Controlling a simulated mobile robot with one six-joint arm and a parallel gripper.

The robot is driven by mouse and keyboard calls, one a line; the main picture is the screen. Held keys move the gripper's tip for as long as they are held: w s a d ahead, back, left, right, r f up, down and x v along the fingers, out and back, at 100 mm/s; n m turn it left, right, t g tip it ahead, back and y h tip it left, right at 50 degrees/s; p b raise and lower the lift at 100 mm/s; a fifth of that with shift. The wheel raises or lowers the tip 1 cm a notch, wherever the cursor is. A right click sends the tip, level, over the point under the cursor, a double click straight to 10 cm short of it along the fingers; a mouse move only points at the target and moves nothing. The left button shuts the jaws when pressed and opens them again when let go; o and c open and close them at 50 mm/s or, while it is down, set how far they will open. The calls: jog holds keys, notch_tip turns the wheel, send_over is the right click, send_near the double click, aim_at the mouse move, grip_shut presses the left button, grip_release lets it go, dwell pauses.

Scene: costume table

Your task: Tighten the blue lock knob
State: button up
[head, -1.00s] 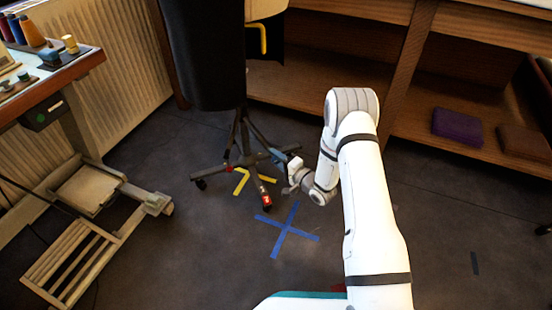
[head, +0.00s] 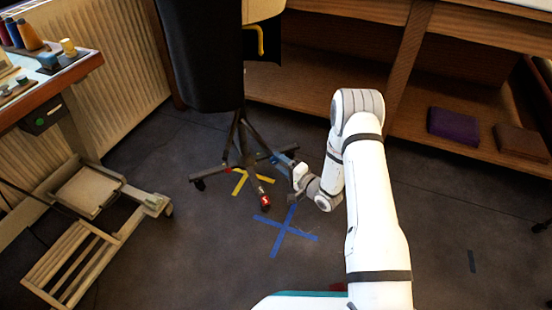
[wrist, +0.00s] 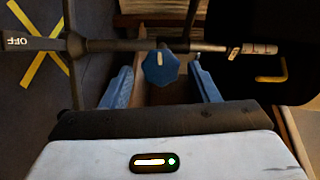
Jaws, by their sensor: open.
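The blue lock knob (wrist: 160,68) sits on a dark horizontal bar in the wrist view, with a pale mark on its upper part. My gripper (wrist: 162,75) is open, with one blue finger on each side of the knob. Gaps show between the knob and both fingers, and nothing is held. In the head view my gripper (head: 291,168) is low beside the wheeled stand (head: 243,150) under the black garment form (head: 205,55). The knob cannot be told apart from the blue fingers there.
One bar end reads OFF (wrist: 16,41) in the wrist view. A yellow tape mark (head: 240,184) lies under the stand and a blue tape cross (head: 286,232) in front. A wooden cart (head: 90,190) stands left, a shelf (head: 400,120) behind.

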jog(key=p+v, duration=0.1)
jog(key=v, duration=0.4)
jog(key=shift+w, duration=0.1)
jog(key=w+d+r+n+h+p, duration=0.1)
jog(key=d+r+h+p, duration=0.3)
jog(key=r, duration=0.6)
jog(key=w+d+r+n+g+h+p, duration=0.1)
jog(key=w+d+r+n+h+p, duration=0.1)
jog(key=r+p, duration=0.6)
jog(key=w+d+r+n+h+p, duration=0.1)
jog(key=d+r+h+p, duration=0.15)
jog(key=r, duration=0.95)
jog(key=s+d+r+g+h+p, duration=0.15)
jog(key=s+r+p, duration=0.25)
jog(key=r, duration=0.4)
jog(key=s+d+r+g+h+p, duration=0.1)
jog(key=s+d+r+h+p, duration=0.25)
jog(key=r, duration=0.45)
jog(key=s+r+n+g+p, duration=0.1)
jog(key=s+r+g+p, duration=0.2)
jog(key=s+r+p, duration=0.3)
jog(key=s+a+r+n+g+p, duration=0.1)
jog(key=s+r+p, duration=0.5)
jog(key=s+r, duration=0.7)
jog(key=s+n+g, duration=0.1)
jog(key=s+g, duration=0.1)
jog(key=s, duration=0.5)
jog(key=shift+r, duration=0.2)
